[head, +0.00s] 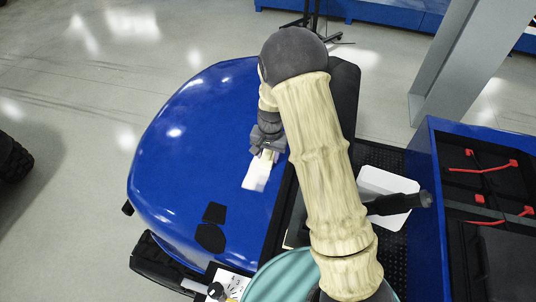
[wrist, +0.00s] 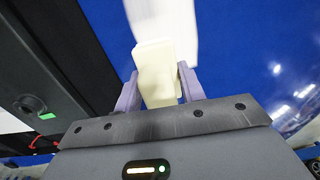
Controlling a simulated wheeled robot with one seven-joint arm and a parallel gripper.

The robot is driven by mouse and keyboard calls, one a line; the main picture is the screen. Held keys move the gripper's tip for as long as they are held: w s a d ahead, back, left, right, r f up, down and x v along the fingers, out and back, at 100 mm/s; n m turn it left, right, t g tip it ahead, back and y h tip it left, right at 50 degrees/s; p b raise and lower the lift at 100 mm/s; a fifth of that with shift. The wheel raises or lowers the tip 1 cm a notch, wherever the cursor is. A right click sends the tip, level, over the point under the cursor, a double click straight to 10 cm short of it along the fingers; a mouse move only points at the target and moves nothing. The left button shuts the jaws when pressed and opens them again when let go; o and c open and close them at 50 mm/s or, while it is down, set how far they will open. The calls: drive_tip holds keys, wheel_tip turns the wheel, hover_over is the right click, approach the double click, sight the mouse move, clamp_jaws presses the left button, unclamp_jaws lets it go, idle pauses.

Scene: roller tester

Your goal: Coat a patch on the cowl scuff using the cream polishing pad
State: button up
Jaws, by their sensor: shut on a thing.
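The blue cowl (head: 175,150) fills the left middle of the head view; its blue surface also shows in the wrist view (wrist: 240,50). My gripper (head: 266,152) is over the cowl's right part. In the wrist view my gripper (wrist: 156,90) is shut on the cream polishing pad (wrist: 155,65), a pale block between its two fingers. A whitish patch (head: 256,177) lies on the blue just beyond the pad; it shows as a pale streak in the wrist view (wrist: 165,18). I cannot tell whether it is scuff or coating, nor whether the pad touches the cowl.
Two black patches (head: 212,237) mark the cowl's near part. A white tray (head: 370,182) lies right of my arm. A teal round top (head: 280,280) is at the bottom. A blue-sided unit with red-ended cables (head: 440,200) and a grey post (head: 445,65) stand at right.

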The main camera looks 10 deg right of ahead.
drive_tip(key=shift+r+p, duration=1.65)
drive_tip(key=shift+r, duration=1.1)
drive_tip(key=shift+f, duration=0.1)
